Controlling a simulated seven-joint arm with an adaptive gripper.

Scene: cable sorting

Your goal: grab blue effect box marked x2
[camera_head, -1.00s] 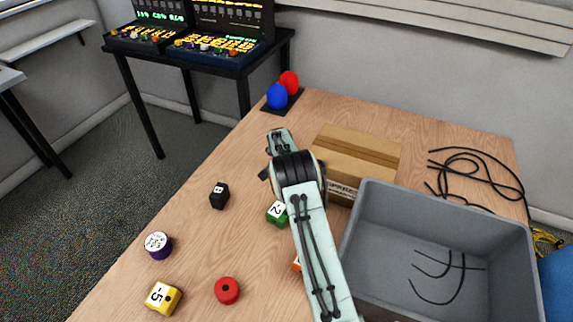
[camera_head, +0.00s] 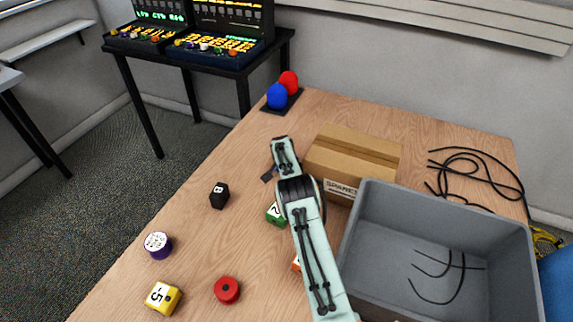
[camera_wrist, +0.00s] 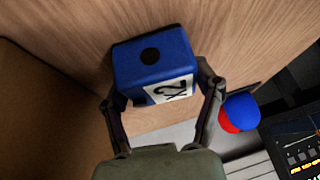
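The blue effect box (camera_wrist: 152,62) shows in the wrist view, with a black dot on one face and a white label reading "x2" on another. It rests on the wooden table. My gripper (camera_wrist: 155,88) has its two fingers spread wide, one on each side of the box. The fingers are close to its sides; I see no clear grip on it. In the head view my arm hides the blue box, and most of my gripper is hidden too.
A cardboard box (camera_head: 352,160) stands right of my arm, beside a grey bin (camera_head: 365,235) holding black cables. A green cube (camera_head: 276,214), black block (camera_head: 219,195), purple cylinder (camera_head: 158,245), yellow block (camera_head: 163,297) and red cylinder (camera_head: 227,290) lie around the left and front.

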